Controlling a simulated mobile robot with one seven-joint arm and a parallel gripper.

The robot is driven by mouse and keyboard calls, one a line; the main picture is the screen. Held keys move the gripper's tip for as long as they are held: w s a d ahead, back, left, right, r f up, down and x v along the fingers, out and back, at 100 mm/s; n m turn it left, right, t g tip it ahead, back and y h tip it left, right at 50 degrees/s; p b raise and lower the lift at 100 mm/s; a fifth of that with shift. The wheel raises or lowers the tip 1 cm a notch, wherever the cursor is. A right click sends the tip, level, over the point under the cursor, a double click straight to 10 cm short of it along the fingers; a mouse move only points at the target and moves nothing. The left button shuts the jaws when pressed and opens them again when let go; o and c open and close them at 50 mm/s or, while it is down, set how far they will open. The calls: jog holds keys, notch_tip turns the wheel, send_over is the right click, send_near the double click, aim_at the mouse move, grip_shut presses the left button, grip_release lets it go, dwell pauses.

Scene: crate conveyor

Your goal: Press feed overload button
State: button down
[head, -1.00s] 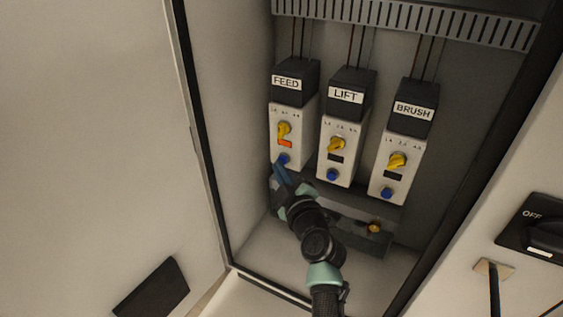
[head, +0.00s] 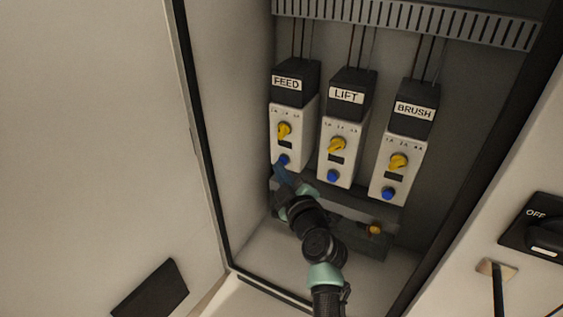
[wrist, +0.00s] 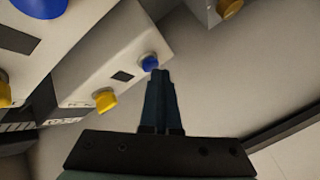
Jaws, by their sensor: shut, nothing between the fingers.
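The FEED overload unit (head: 290,118) is the leftmost of three in the cabinet, with a yellow knob (head: 284,130) and a blue button (head: 284,160) near its bottom. Its small window under the knob is dark. My gripper (head: 279,168) is shut and empty, its tips right at the lower edge of the FEED blue button. In the wrist view the fingertips (wrist: 160,73) point at the blue button (wrist: 150,63). I cannot tell whether they touch it.
The LIFT unit (head: 341,130) and BRUSH unit (head: 401,150) stand to the right, each with a blue button. The cabinet's left wall is close beside the FEED unit. A yellow round part (head: 375,229) sits lower right. An OFF switch (head: 542,235) is at far right.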

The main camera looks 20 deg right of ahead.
jog(key=shift+s+a, duration=0.5)
jog(key=shift+s+a+p, duration=0.5)
jog(key=shift+s+a, duration=0.25)
jog(key=shift+a, duration=0.25)
jog(key=shift+s+a+p, duration=0.45)
jog(key=shift+s+a, duration=0.3)
jog(key=shift+a, duration=0.25)
